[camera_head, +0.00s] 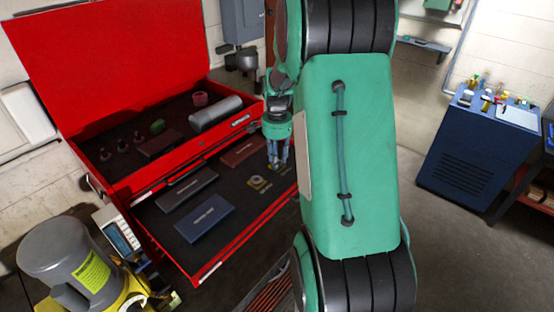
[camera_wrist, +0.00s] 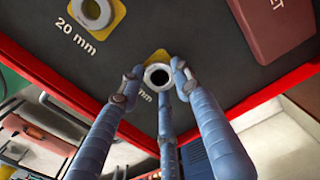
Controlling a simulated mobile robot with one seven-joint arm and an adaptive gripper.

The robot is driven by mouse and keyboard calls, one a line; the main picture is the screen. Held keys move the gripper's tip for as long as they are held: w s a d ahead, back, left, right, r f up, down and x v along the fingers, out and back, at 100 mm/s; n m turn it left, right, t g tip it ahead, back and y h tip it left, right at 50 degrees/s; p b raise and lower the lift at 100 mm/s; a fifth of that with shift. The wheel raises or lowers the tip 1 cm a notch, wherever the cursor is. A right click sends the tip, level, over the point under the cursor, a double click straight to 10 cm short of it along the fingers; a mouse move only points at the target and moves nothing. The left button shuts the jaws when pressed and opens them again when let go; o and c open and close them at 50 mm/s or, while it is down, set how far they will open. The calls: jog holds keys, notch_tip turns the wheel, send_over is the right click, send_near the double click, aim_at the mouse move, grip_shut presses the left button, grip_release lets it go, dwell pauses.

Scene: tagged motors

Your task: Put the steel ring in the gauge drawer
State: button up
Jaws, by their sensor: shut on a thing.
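My gripper (camera_head: 277,160) reaches down into the open red gauge drawer (camera_head: 246,236) near its right end. In the wrist view, its three blue fingers (camera_wrist: 160,88) are closed around a small steel ring (camera_wrist: 158,75) with a dark hole. The ring is over or on a yellow patch whose label is mostly hidden, ending in "mm"; I cannot tell whether it touches the drawer floor. A second, larger ring (camera_wrist: 92,12) lies on a yellow square marked "20 mm"; it also shows in the head view (camera_head: 258,182).
Dark cases (camera_head: 187,189), a blue case (camera_head: 205,218) and a dark red case (camera_head: 244,151) lie in the drawer. The red lid (camera_head: 105,55) stands open behind. A grey motor (camera_head: 70,255) is at lower left. A blue cabinet (camera_head: 470,150) stands right.

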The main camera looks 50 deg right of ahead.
jog(key=shift+f, duration=0.15)
jog(key=o, duration=1.2)
notch_tip(320, 180, up, 12)
jog(key=shift+r+b, duration=0.15)
jog(key=shift+b, duration=0.15)
dwell(0.3)
